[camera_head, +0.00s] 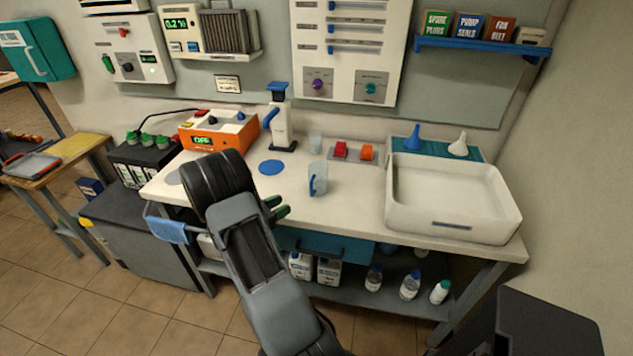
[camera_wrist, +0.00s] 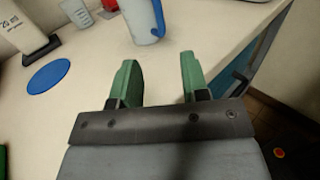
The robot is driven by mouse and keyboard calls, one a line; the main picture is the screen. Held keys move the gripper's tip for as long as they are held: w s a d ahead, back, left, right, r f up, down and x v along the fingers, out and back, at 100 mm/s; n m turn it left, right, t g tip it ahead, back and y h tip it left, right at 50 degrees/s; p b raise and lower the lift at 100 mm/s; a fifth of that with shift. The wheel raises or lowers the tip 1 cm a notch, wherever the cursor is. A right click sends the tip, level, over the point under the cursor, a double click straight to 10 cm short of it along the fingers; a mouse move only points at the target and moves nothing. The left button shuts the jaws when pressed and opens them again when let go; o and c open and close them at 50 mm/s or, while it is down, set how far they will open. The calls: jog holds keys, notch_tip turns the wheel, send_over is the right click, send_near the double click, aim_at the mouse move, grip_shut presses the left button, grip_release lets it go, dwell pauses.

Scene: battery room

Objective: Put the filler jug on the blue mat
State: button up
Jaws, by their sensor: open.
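The filler jug (camera_head: 316,177), a pale translucent jug with a blue handle, stands upright on the white worktop. In the wrist view the jug (camera_wrist: 140,20) is at the top, beyond my fingertips, with its handle on the right. The round blue mat (camera_head: 271,167) lies flat and empty to the left of the jug. It also shows at the left of the wrist view (camera_wrist: 48,76). My gripper (camera_head: 277,209) is by the worktop's front edge, its green fingers (camera_wrist: 159,64) apart with nothing between them. The jug is apart from the fingers.
A clear beaker (camera_head: 315,142) stands behind the jug. A white blue-topped device (camera_head: 281,122) stands behind the mat. An orange charger (camera_head: 217,130) is at the left, and a white basin (camera_head: 455,224) at the right. The worktop around the jug is mostly clear.

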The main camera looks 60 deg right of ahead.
aim_at(316, 182)
jog(key=p+x, duration=0.2)
jog(key=x, duration=0.9)
jog(key=shift+d, duration=0.1)
grip_shut()
dwell(0.3)
